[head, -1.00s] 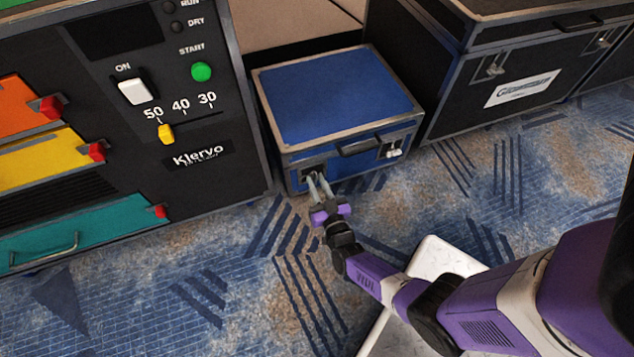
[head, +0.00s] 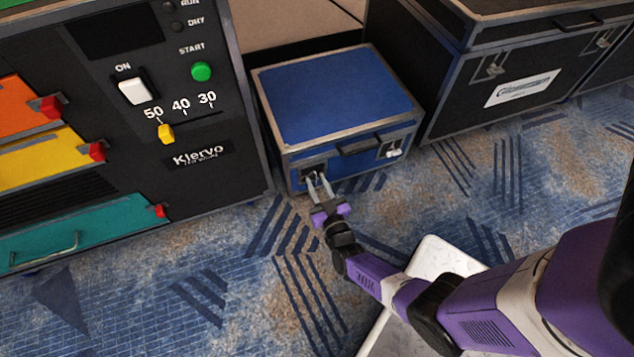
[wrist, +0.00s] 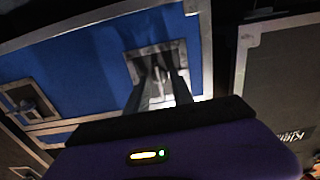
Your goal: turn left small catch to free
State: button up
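The blue case (head: 335,100) has metal edges and stands on the carpet. Its left small catch (head: 311,173) sits in a metal-framed dark plate on the front face; in the wrist view the catch (wrist: 160,74) is a narrow piece inside its frame. My gripper (head: 319,180) is at this catch, its two fingers apart on either side of it; it fills the lower middle of the wrist view (wrist: 159,88). A gap shows between the fingers. The fingers partly hide the catch, so its exact angle is unclear. The right catch (head: 392,150) is clear of my gripper.
The case's black handle (head: 359,146) lies between the catches. A black machine (head: 215,120) with buttons and coloured drawers stands close on the left. A large black case (head: 455,110) stands on the right. The carpet in front (head: 230,270) is free.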

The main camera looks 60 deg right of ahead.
jog(key=p+v, duration=0.2)
jog(key=v, duration=0.5)
jog(key=shift+s+a, duration=0.2)
jog(key=shift+s, duration=0.15)
dwell(0.4)
